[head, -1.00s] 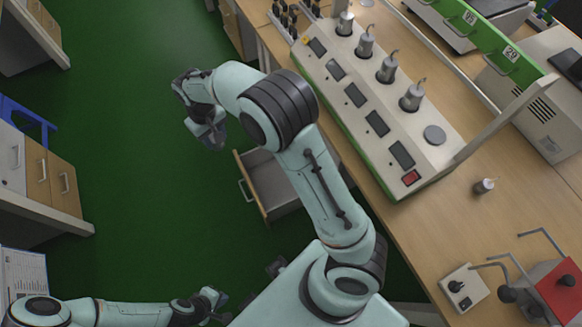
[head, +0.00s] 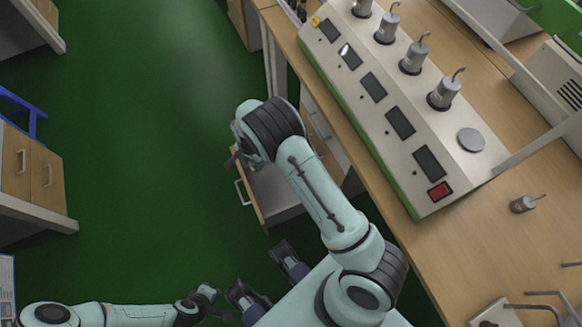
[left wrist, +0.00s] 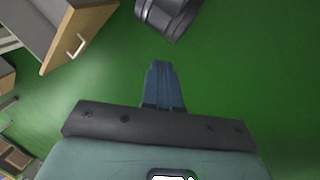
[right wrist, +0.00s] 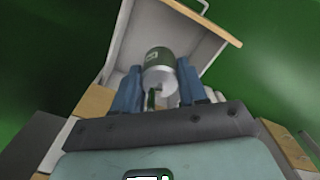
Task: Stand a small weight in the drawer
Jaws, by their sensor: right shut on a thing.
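The open drawer (head: 282,205) juts out from under the bench; its wooden front and handle face the floor. My right gripper (head: 233,159) is over its front part, largely hidden by my own arm.
The bench holds a long test device (head: 385,110) with several hooked weights. Another small weight (head: 523,204) lies on the bench at right. The drawer also shows in the left wrist view (left wrist: 55,38). Wooden cabinets (head: 35,180) stand at left; the green floor between is clear.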

